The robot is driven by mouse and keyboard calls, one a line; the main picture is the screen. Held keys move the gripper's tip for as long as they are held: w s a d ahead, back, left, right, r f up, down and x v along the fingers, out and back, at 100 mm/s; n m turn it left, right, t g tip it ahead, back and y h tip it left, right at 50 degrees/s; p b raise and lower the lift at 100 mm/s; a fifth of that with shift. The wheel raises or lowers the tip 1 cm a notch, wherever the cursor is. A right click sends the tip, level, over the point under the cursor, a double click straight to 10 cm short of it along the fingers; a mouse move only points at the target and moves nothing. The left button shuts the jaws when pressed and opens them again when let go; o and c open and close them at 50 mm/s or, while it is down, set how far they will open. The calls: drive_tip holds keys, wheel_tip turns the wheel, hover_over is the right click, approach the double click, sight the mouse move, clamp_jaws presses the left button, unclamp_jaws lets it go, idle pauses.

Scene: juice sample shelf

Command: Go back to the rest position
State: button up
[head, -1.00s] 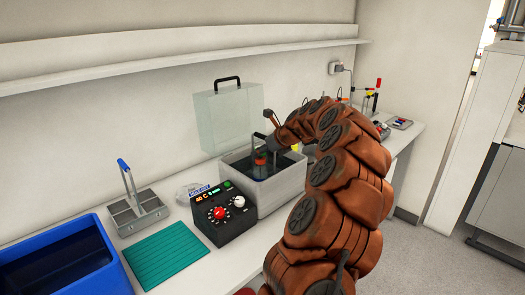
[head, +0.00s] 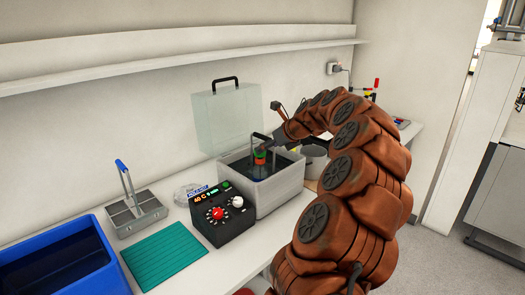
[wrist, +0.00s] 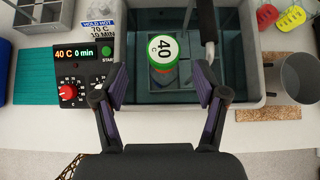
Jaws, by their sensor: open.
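My gripper (wrist: 160,88) is open and empty in the wrist view, with its two fingers spread over the near rim of the grey water bath (wrist: 240,88). A bottle (wrist: 163,50) with a white cap, green rim and the mark 40 C stands in the bath, just beyond the fingertips and apart from them. In the head view, the bottle (head: 260,156) shows green and orange inside the bath (head: 272,194). My arm arches in from the right, and its dark wrist end hides part of the bath.
The control box (head: 222,214) left of the bath reads 40 C. Further left are a green mat (head: 163,255), a grey divided carrier (head: 136,214) and a blue tub (head: 110,270). A metal pot (head: 314,160) stands right of the bath. A clear lid (head: 228,118) stands behind. A shelf runs above.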

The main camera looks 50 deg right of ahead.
drive_tip(key=v, duration=0.7)
drive_tip(key=w+a+f+n+g+y, duration=0.1)
drive_tip(key=w+a+n+g+y, duration=0.2)
drive_tip(key=a+n, duration=1.25)
drive_tip(key=s+a+f+n+g, duration=0.1)
drive_tip(key=s+a+f+n, duration=0.15)
drive_tip(key=a, duration=0.75)
drive_tip(key=s+a+f+n+g, duration=0.15)
drive_tip(key=s+a, duration=0.25)
drive_tip(key=a, duration=0.5)
drive_tip(key=s+a+f+n+g, duration=0.35)
drive_tip(key=s+a+n, duration=0.4)
drive_tip(key=s, duration=0.25)
drive_tip(key=s+a+f+n+g+h, duration=0.1)
drive_tip(key=s+f+n, duration=0.2)
drive_tip(key=s, duration=0.4)
drive_tip(key=s+a+f+n+g+h, duration=0.1)
drive_tip(key=s+f+n+h, duration=0.1)
drive_tip(key=s+n, duration=0.4)
drive_tip(key=shift+s+f+g, duration=0.3)
drive_tip(key=shift+s+f, duration=0.55)
drive_tip(key=shift+s, duration=0.25)
